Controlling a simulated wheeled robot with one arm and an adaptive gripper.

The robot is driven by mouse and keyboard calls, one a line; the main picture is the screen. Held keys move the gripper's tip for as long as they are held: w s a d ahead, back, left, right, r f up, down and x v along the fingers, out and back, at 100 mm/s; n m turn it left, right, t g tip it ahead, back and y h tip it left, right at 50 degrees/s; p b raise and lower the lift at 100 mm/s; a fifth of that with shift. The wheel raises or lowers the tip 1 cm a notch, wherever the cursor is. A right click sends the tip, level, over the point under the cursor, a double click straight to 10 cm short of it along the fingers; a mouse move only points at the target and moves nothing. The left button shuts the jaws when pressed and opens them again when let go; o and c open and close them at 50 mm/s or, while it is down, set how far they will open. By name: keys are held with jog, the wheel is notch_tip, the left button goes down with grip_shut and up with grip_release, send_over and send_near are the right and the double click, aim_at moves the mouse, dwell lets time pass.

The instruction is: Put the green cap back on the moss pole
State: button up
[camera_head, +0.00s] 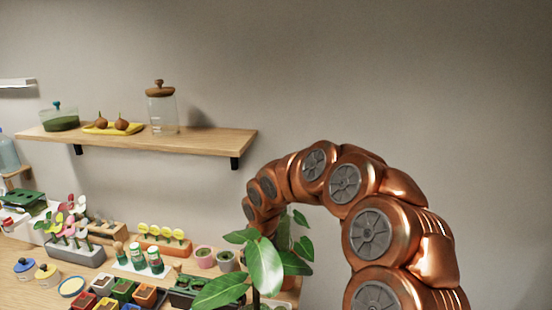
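A plant with large green leaves (265,268) stands at the front, right of the table's middle. A thin dark upright piece (256,299) shows below its leaves; I cannot tell whether it is the stem or the moss pole. I cannot make out the green cap for certain. My copper arm arches over from the right and its far end comes down behind the leaves. My gripper is hidden there, so its fingers and anything in them do not show.
Small green-and-white containers (155,260) stand on a white tray left of the plant. Coloured pots (122,290) crowd the front. A wall shelf (140,140) holds a lidded glass jar (163,112).

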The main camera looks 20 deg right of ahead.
jog(key=d+r+m+b, duration=0.1)
jog(key=d+r+b, duration=0.15)
jog(key=r, duration=0.65)
jog(key=d+r+b, duration=0.2)
jog(key=d+r, duration=0.2)
jog(key=r, duration=0.6)
jog(key=w+d+r+n+y+p, duration=0.1)
jog(key=w+d+r+n+p, duration=0.2)
jog(key=w+r+p, duration=0.3)
jog(key=shift+w+r+n, duration=0.25)
jog(key=shift+r+n, duration=0.3)
jog(key=shift+n, duration=0.25)
jog(key=shift+f, duration=1.95)
jog(key=shift+f+b, duration=0.65)
jog(key=shift+f, duration=0.5)
jog(key=shift+s+f+b, duration=0.1)
jog(key=shift+f+b, duration=0.1)
jog(key=shift+b, duration=0.25)
